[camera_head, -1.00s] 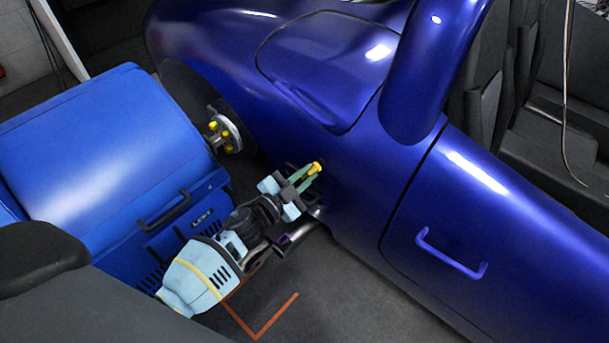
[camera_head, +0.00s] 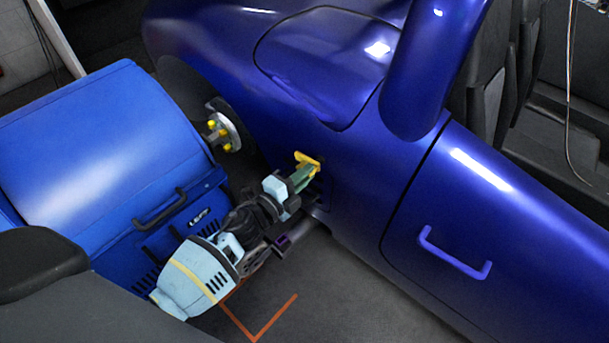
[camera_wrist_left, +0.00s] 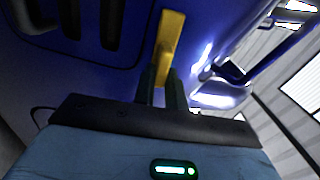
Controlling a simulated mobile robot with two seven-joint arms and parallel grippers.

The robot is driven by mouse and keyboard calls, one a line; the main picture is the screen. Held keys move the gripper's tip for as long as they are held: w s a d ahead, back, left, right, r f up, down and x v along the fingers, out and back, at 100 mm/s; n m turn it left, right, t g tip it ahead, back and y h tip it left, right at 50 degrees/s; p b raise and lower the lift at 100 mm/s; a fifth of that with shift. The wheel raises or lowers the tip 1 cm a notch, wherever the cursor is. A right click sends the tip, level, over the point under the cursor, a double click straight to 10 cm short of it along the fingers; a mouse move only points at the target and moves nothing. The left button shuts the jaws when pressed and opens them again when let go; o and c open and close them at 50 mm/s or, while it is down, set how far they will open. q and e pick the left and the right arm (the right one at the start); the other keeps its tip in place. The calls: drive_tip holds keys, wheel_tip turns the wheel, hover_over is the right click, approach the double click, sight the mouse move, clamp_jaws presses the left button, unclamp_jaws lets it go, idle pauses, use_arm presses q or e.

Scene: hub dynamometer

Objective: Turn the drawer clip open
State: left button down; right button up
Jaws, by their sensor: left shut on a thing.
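The yellow clip (camera_head: 306,159) sits on the side of the blue car body, just behind the front wheel hub. In the left wrist view the clip (camera_wrist_left: 169,42) is a long yellow bar, slightly tilted, between the fingertips. My left gripper (camera_head: 304,176) is shut on the clip, its green fingers reaching it from below. In the left wrist view the gripper's dark fingers (camera_wrist_left: 163,82) meet at the clip's lower end. The drawer itself cannot be made out. My right gripper is not in view.
The blue car (camera_head: 370,210) fills the right side, with a door handle (camera_head: 452,256). A bare hub (camera_head: 224,130) with yellow studs is left of the clip. A blue dynamometer unit (camera_head: 100,150) stands at left. Dark vent slots (camera_wrist_left: 110,22) are beside the clip.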

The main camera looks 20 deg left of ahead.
use_arm(q)
drive_tip(key=shift+m, duration=0.6)
drive_tip(key=c, duration=1.4)
unclamp_jaws()
drive_tip(key=shift+c, duration=0.2)
drive_tip(key=v, duration=0.8)
